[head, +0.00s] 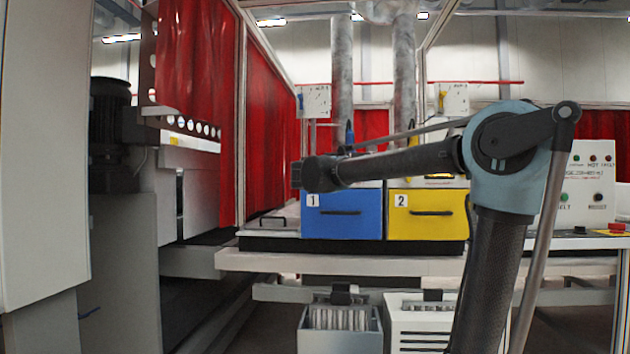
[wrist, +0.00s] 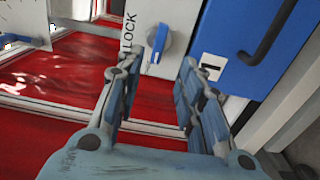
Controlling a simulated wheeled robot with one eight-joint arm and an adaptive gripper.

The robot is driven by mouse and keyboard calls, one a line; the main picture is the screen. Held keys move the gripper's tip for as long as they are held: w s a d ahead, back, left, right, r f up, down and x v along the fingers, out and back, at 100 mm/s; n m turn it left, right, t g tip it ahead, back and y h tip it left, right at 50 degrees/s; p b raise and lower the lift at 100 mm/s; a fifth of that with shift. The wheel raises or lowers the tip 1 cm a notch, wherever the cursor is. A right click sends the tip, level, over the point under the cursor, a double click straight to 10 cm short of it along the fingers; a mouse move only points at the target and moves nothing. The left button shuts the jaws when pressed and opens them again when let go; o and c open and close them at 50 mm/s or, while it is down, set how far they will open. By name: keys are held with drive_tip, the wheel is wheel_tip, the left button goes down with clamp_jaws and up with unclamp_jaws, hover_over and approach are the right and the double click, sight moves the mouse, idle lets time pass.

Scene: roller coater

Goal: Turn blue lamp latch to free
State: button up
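A blue latch (wrist: 161,44) sits on a white plate (wrist: 182,22) in the wrist view, with the word LOCK printed beside it. Its blue handle lies roughly along the picture's vertical. My gripper (wrist: 160,68) is open, with one finger on each side below the latch. The fingers appear empty, and I cannot tell whether either one touches the latch. In the head view, the end of my arm is in front of the blue drawer's upper left, and the fingers are not clear there.
A blue drawer front (head: 342,222) marked 1 stands beside a yellow one (head: 428,223) marked 2. Red curtains (head: 272,125) hang at left. A control panel (head: 590,180) is at right.

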drive_tip(key=shift+s, duration=1.2)
drive_tip(key=s+d+f+m+g+h, duration=0.3)
drive_tip(key=s+d+f+m+g, duration=0.4)
drive_tip(key=d+f, duration=0.7)
drive_tip(key=s+d+f+m+g+h, duration=0.2)
drive_tip(key=s+d+f+m, duration=0.2)
drive_tip(key=s+d+f, duration=0.75)
drive_tip(key=s+d+f+m+g+y, duration=0.1)
drive_tip(key=s+f+m+g+y, duration=0.1)
drive_tip(key=s+f, duration=0.9)
drive_tip(key=s+d+f+m+g+y, duration=0.2)
drive_tip(key=s+f+m+g+y, duration=0.1)
drive_tip(key=s+f, duration=0.7)
wheel_tip(320, 180, down, 4)
drive_tip(key=shift+s+f+m+g+y, duration=0.1)
drive_tip(key=shift+s+m+g+y, duration=0.25)
drive_tip(key=shift+m+g, duration=0.5)
